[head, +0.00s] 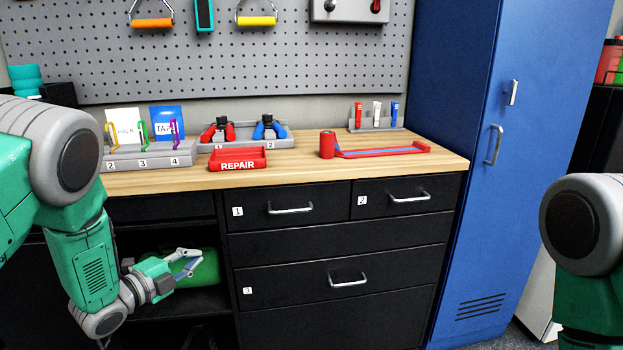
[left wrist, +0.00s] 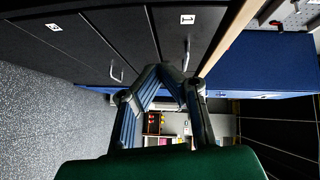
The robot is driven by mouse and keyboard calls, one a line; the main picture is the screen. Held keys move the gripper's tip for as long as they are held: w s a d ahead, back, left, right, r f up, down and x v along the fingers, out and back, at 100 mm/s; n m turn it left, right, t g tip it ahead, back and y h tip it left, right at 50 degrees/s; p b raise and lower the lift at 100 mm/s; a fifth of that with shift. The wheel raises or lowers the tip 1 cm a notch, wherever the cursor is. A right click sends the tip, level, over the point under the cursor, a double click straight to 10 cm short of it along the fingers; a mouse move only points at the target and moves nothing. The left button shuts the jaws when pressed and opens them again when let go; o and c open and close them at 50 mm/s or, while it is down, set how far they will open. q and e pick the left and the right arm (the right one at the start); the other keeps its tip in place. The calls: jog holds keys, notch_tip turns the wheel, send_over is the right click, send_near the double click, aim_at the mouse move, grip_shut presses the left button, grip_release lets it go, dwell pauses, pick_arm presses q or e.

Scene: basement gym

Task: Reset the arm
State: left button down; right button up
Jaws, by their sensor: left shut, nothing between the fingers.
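My left arm comes in from the left in the head view, bent at the elbow. My left gripper (head: 191,262) is shut and empty, in front of the open shelf bay of the black cabinet (head: 335,236). Behind the fingers, a green object (head: 208,270) sits in the bay, partly hidden by the gripper. In the left wrist view, the left gripper's fingers (left wrist: 165,72) close toward each other with nothing between them. Part of my right arm shows at the right edge of the head view; its gripper is out of the picture.
The wooden worktop (head: 300,180) holds a red REPAIR tray (head: 238,164), a red roll (head: 327,145), a rack of coloured clips (head: 150,158) and pliers in a grey holder. Drawers with metal handles (head: 290,209) lie right of the bay. A blue locker (head: 480,150) stands at the right.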

pick_arm(q)
jog(key=s+d+f+n+g+y+p, duration=0.25)
jog(key=s+f+n+g+y, duration=0.4)
jog(key=s+f+n, duration=1)
jog(key=s+d+n+g+p, duration=0.1)
jog(key=s+n+g, duration=0.3)
jog(key=s, duration=2.1)
jog(key=g, duration=0.4)
jog(key=shift+s+d+f+p, duration=0.2)
jog(key=shift+s+f+p, duration=0.15)
jog(key=shift+f+p, duration=0.05)
jog(key=shift+y, duration=0.25)
